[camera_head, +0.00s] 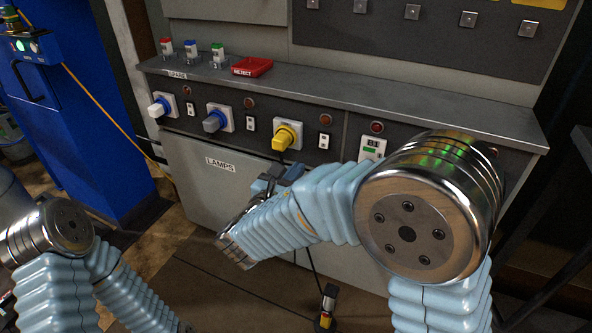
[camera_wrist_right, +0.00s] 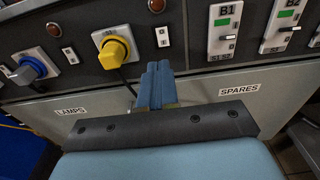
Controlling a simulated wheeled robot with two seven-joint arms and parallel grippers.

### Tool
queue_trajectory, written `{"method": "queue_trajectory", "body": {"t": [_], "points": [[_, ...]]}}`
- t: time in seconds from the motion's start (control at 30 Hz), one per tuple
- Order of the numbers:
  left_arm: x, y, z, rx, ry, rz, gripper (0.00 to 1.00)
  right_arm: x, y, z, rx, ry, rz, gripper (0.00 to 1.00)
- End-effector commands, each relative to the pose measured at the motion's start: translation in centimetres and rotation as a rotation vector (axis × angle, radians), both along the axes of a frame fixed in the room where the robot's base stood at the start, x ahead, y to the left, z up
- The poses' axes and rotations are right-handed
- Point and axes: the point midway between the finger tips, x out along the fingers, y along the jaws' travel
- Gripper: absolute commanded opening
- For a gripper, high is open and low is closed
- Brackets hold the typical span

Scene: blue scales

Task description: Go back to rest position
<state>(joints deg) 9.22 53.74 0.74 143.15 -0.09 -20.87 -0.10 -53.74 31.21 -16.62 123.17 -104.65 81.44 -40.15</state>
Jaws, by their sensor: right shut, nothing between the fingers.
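My right gripper (camera_head: 279,176) is in front of the grey cabinet (camera_head: 205,175), below the yellow plug. In the right wrist view its blue fingers (camera_wrist_right: 156,84) are together, with nothing between them. The yellow plug (camera_head: 286,136) sits in its socket just above the fingertips, apart from them as far as I can see; it also shows in the right wrist view (camera_wrist_right: 115,51). My left arm reaches in at the lower left of the head view, and its gripper is out of the picture.
The panel carries a blue-grey plug (camera_head: 214,122), a white plug (camera_head: 159,106) and switches. A red reject tray (camera_head: 252,67) and several small coloured connectors stand on the ledge (camera_head: 330,86). A blue machine (camera_head: 75,115) stands left.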

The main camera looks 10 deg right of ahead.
Motion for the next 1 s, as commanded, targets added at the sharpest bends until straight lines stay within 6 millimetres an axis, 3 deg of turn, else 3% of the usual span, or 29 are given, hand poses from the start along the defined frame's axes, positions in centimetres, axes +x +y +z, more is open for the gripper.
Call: {"method": "queue_trajectory", "body": {"t": [0.17,0.27,0.37,0.47,0.6,0.73,0.8,0.83,0.9,1.0], "points": [[0.0,0.0,0.0,0.000,0.000,0.000,0.43,0.0,-0.1,-0.1,0.002,0.003,-0.001,0.00],[0.0,0.0,0.0,0.000,0.000,0.000,0.43,0.0,-0.7,-1.9,0.033,0.048,-0.020,0.00],[0.0,0.0,0.0,0.000,0.000,0.000,0.43,-0.5,-2.5,-6.6,0.127,0.167,-0.080,0.00],[0.0,0.0,0.0,0.000,0.000,0.000,0.43,-2.7,-4.9,-13.8,0.302,0.342,-0.199,0.00],[0.0,0.0,0.1,0.000,0.001,-0.001,0.43,-9.1,-6.7,-24.4,0.660,0.572,-0.477,0.00],[0.0,-0.1,0.2,-0.001,0.000,-0.001,0.43,-17.1,-5.3,-32.6,1.118,0.680,-0.907,0.00],[0.0,-0.1,0.2,-0.001,0.000,-0.001,0.43,-20.7,-2.9,-35.7,1.428,0.624,-1.248,0.00],[0.0,-0.1,0.2,-0.001,0.000,-0.001,0.43,-21.5,-1.9,-36.6,1.546,0.566,-1.390,0.00],[0.0,-0.1,0.3,-0.001,0.000,-0.001,0.43,-22.2,-0.5,-38.1,1.770,0.374,-1.689,0.00],[0.0,-0.1,0.3,-0.001,0.000,-0.001,0.43,-21.7,-0.5,-39.6,1.964,0.039,-2.001,0.00]]}}
